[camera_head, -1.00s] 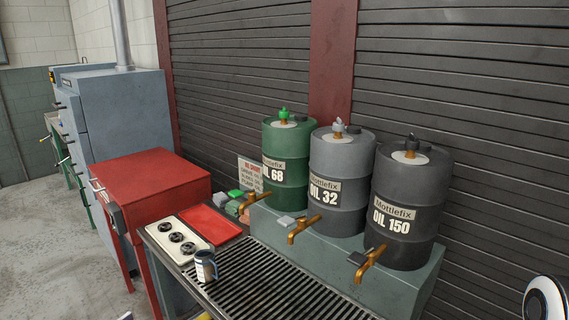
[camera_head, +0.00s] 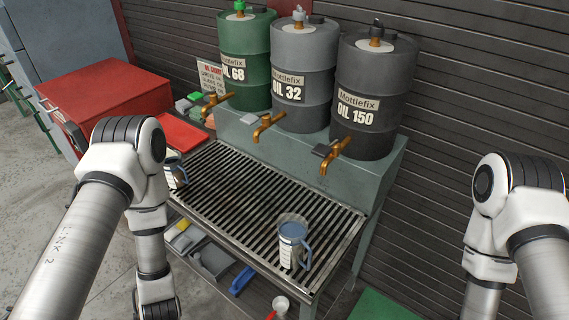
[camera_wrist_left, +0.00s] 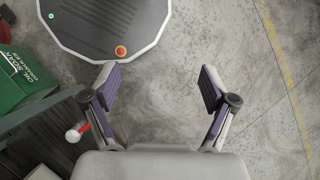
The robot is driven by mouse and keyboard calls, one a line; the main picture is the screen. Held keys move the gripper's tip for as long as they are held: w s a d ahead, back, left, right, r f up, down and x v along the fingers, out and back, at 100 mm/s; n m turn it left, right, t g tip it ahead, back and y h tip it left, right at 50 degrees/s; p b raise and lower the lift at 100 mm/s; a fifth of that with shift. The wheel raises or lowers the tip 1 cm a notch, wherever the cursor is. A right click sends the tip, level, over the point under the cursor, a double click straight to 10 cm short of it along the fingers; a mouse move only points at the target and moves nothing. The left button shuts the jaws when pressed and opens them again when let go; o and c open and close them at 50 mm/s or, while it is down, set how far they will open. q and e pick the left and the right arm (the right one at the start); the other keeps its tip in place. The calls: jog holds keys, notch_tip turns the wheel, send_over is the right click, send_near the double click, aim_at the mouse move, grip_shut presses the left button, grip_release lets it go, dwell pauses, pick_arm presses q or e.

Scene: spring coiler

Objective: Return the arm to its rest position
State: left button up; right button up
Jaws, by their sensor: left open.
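My left arm (camera_head: 128,165) comes in from the left in the head view, bent downward in front of the bench. Its gripper is outside the head view. In the left wrist view my left gripper (camera_wrist_left: 158,88) is open and empty, its two fingers apart over bare concrete floor. My right arm (camera_head: 510,205) shows at the right edge of the head view, also bent down, with its gripper out of the picture.
A grated bench (camera_head: 330,215) carries a clear jug (camera_head: 292,240) near its front edge and a mug (camera_head: 173,172). Drums (camera_head: 300,85) with brass taps stand behind. A green box (camera_wrist_left: 22,75) lies left of my left gripper. Open floor (camera_wrist_left: 265,110) lies right.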

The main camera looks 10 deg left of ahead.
pick_arm(q)
jog(key=w+f+m+t+y, duration=0.1)
jog(key=w+m+t, duration=0.4)
jog(key=w, duration=0.1)
jog(key=shift+f, duration=0.3)
jog(key=shift+w+d, duration=0.1)
